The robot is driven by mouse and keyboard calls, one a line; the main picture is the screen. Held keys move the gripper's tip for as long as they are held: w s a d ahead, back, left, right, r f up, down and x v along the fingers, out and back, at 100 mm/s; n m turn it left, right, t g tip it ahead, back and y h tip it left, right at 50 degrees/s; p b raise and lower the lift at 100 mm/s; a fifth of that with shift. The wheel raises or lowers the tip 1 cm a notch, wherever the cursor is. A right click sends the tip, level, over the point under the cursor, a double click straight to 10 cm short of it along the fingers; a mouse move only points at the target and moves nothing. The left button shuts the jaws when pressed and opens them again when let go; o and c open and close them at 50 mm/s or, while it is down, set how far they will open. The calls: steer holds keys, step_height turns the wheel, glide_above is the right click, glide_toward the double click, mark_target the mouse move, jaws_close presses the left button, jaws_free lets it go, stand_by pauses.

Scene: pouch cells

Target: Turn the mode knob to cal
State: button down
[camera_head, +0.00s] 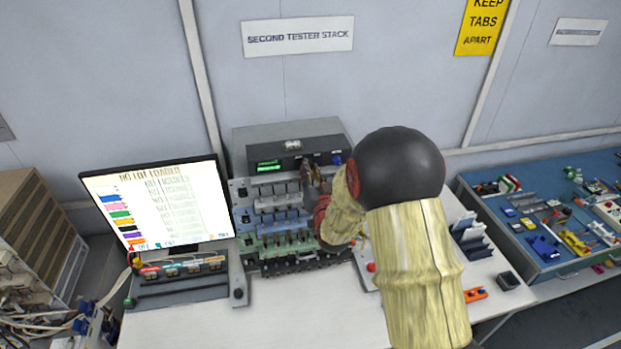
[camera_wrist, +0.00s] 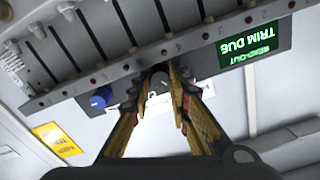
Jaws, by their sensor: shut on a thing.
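The tester (camera_head: 290,140) stands against the wall, with a dark front panel above rows of slots. My gripper (camera_head: 312,170) reaches this panel from the right. In the wrist view my gripper (camera_wrist: 160,80) has both fingers close together around a small knob (camera_wrist: 160,84) on the panel, largely hidden by the fingertips. Its pointer and mode markings cannot be read. A blue knob (camera_wrist: 101,97) sits beside it, apart from the fingers. The green read-out (camera_wrist: 250,45) shows "TRIM DUE", upside down in the wrist view.
A monitor (camera_head: 160,205) stands left of the tester. Slotted racks (camera_head: 285,240) lie below the panel. A grey holder (camera_head: 470,240) and an orange piece (camera_head: 475,294) lie on the white table right of my arm. A blue bench (camera_head: 545,265) with tools is further right. The table's front is clear.

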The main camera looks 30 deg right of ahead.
steer(key=shift+f+m+b, duration=0.1)
steer(key=shift+m+b, duration=1.3)
steer(key=shift+b, duration=0.5)
steer(key=c, duration=1.6)
jaws_free()
steer(key=shift+c, duration=0.2)
steer(key=shift+p, duration=0.4)
